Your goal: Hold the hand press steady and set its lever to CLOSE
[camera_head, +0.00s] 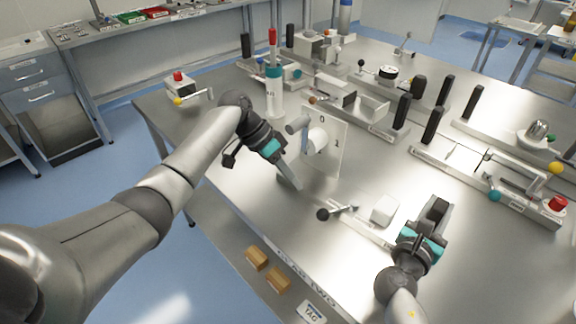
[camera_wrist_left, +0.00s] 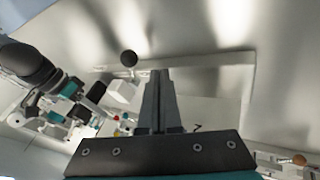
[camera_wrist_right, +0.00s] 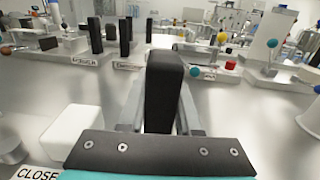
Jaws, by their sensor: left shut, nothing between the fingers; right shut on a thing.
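The hand press has a pale base, a white block (camera_head: 385,208), a dark upright handle (camera_head: 438,208) and a metal lever with a black ball knob (camera_head: 322,214). The knob points left in the head view. In the left wrist view the knob (camera_wrist_left: 128,58) stands beside the white block (camera_wrist_left: 124,91). My right gripper (camera_head: 430,222) is shut on the handle, which stands between its fingers in the right wrist view (camera_wrist_right: 162,90). A CLOSE label (camera_wrist_right: 38,172) shows there at lower left. My left gripper (camera_head: 291,182) is shut and empty, above and left of the knob, apart from it.
A white panel marked 0 and 1 (camera_head: 330,150) with a grey-white knob stands just behind my left gripper. Other fixtures with black handles (camera_head: 433,126) and coloured knobs fill the back and right of the metal table. Bare table lies between the panel and the press.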

